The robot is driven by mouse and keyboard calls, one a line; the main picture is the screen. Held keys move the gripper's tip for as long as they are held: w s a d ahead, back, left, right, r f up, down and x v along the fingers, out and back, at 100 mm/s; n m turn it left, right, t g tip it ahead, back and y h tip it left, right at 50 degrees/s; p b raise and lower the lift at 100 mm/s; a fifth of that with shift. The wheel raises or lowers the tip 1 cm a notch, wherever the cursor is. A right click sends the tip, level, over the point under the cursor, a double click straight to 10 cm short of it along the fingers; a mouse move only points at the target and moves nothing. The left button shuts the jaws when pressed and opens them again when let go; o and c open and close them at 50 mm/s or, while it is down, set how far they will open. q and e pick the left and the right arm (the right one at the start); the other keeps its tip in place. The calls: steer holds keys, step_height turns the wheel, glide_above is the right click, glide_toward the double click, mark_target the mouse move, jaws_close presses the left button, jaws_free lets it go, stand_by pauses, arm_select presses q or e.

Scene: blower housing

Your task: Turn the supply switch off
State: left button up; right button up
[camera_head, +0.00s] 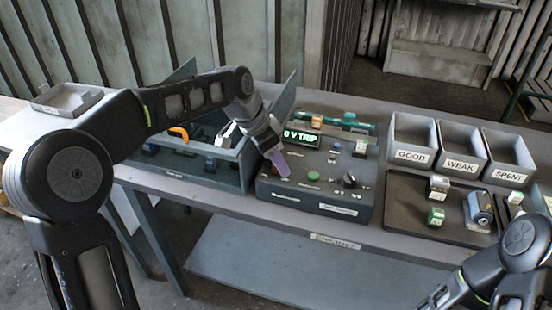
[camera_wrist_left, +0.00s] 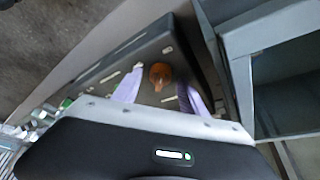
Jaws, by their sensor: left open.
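The grey supply box (camera_head: 318,200) stands on the bench with a lit display (camera_head: 301,138) reading "0 V TRIP". My left gripper (camera_head: 279,163) points down over the box's left side, fingers apart. In the left wrist view, an orange-brown round knob (camera_wrist_left: 160,75) shows between the open purple-tinted fingers (camera_wrist_left: 163,92); I cannot tell whether they touch it or read its label. In the head view the gripper hides this knob. A green button (camera_head: 313,176) and a black knob (camera_head: 349,180) sit on the box top. My right gripper (camera_head: 442,298) is low at the right, its fingers unclear.
An open blue-grey bin (camera_head: 215,175) with small parts stands left of the supply box. Trays marked GOOD (camera_head: 411,156), WEAK (camera_head: 460,167) and SPENT (camera_head: 508,174) stand at right, behind a dark tray (camera_head: 405,205) with small blocks and a cylinder.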

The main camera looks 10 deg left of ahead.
arm_select(q)
jaws_close()
stand_by(0.5)
steer(key=shift+n, duration=0.4)
steer(key=n+t+y+b, duration=0.1)
steer(key=n+b, duration=0.1)
steer(key=n, duration=0.1)
steer(key=shift+s+d, duration=0.1)
steer(key=shift+d, duration=0.05)
steer(key=n+y+b, duration=0.1)
steer(key=n, duration=0.2)
steer(key=n+y+b, duration=0.1)
steer(key=n, duration=0.1)
steer(key=shift+d+n+t, duration=0.15)
steer(key=shift+n+t, duration=0.15)
steer(key=shift+n, duration=0.1)
steer(key=n+y, duration=0.2)
steer(key=n, duration=0.2)
steer(key=shift+d+b, duration=0.1)
steer(key=shift+b, duration=0.25)
steer(key=n+g+y, duration=0.1)
steer(key=n, duration=0.3)
steer(key=shift+n, duration=0.3)
